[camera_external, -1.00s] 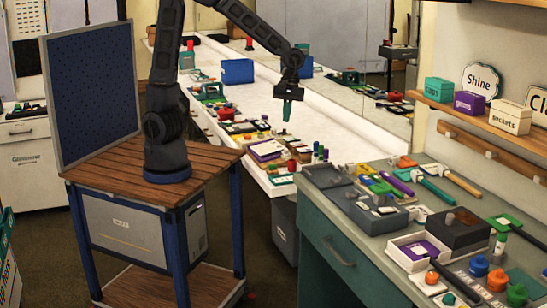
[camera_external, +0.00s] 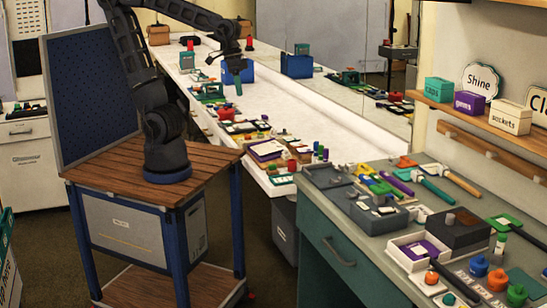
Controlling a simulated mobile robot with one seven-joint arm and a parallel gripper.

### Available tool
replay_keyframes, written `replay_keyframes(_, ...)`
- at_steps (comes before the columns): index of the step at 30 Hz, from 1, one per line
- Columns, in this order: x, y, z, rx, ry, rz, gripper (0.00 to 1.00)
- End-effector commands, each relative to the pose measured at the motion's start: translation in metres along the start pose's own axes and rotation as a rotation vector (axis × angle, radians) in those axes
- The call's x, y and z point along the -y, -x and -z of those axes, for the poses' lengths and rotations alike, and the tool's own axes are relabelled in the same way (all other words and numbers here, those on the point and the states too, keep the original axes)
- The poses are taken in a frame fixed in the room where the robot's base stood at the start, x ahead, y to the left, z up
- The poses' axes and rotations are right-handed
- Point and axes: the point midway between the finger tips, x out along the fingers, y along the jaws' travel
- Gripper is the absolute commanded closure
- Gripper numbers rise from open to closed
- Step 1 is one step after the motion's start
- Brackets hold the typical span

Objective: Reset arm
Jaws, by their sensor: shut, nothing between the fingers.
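My arm stands on a wooden-topped cart (camera_external: 118,170) and reaches to the upper right.
Small parts and trays line the near edge of the white table, among them a purple-edged tray (camera_external: 267,150). A mirror backs the table. A dark blue pegboard (camera_external: 91,95) stands beside my arm. A teal workbench (camera_external: 345,262) with tools is at the right.

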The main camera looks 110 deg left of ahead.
Motion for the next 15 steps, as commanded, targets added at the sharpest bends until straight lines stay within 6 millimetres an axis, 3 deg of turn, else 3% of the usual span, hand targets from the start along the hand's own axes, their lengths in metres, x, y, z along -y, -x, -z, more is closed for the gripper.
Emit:
replay_keyframes(9,-0.001,0.023,-0.053,-0.119,-0.391,0.015,1.0)
replay_keyframes(15,0.001,0.029,-0.073,-0.166,-0.541,0.037,1.0)
